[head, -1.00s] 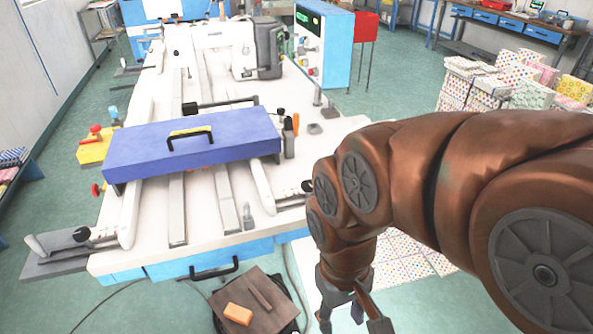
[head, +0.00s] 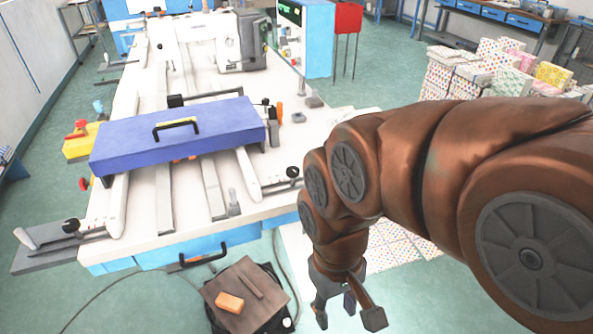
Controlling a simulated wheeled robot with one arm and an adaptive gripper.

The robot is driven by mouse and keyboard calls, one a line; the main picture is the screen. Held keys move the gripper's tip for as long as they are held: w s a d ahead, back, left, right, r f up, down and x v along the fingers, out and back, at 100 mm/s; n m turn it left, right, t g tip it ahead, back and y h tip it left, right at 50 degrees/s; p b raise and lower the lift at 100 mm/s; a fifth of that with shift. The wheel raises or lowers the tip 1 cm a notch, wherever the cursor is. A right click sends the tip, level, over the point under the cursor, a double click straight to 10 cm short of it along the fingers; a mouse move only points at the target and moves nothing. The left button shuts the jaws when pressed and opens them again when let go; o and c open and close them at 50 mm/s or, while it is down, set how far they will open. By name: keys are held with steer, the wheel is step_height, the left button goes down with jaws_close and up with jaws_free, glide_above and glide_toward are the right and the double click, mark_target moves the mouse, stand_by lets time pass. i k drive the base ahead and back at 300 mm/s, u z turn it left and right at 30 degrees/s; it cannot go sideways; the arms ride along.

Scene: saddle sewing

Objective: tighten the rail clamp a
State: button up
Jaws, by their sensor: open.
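Two clamps with black knobs sit at the front ends of the white rails on the machine table. One clamp (head: 71,227) is at the left front corner, on a grey plate with a pale handle. The other clamp (head: 292,172) is at the right front edge, close to my arm. I cannot tell which is clamp a, or how tight either is. My gripper (head: 347,314) hangs low at the bottom centre, in front of the table and below the right clamp. Its fingers are spread and empty, touching nothing.
A long blue-purple cover with a handle (head: 178,138) spans the rails. A dark stool-like top (head: 247,290) with an orange block (head: 229,303) stands before the table, left of my gripper. Cables lie on the floor. Stacked patterned boxes (head: 445,92) stand at right.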

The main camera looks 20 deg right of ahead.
mark_target(292, 172)
steer(key=z, duration=0.1)
steer(key=k, duration=0.35)
steer(key=u, duration=0.75)
steer(key=i, duration=0.8)
steer(key=z, duration=0.15)
